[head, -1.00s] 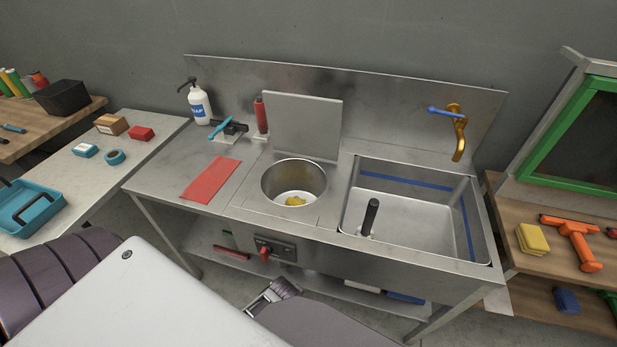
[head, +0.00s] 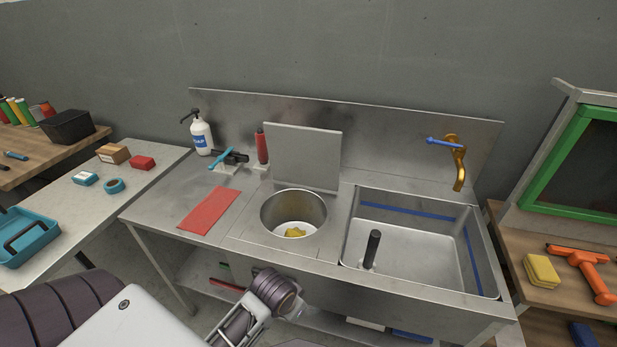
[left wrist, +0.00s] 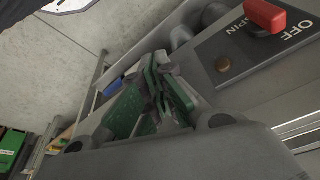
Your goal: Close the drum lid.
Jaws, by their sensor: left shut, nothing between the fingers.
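The drum lid (head: 302,157) is a flat grey square plate standing upright behind the round drum opening. The drum (head: 294,213) is an open steel bowl in the counter, with a yellow item (head: 295,232) at its bottom. In the head view my left wrist is in front of the counter, below the drum, and mostly hides the fingers. In the left wrist view my left gripper (left wrist: 158,88) is shut and empty, its green-padded fingers together beside the control panel (left wrist: 255,55) marked OFF and SPIN with a red knob (left wrist: 266,14). My right gripper is not in view.
A sink basin (head: 415,250) with a dark upright post (head: 371,249) lies right of the drum. A red cloth (head: 208,210), a soap bottle (head: 200,135) and a red-handled tool (head: 262,147) are to its left. The counter's front edge lies above my left wrist.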

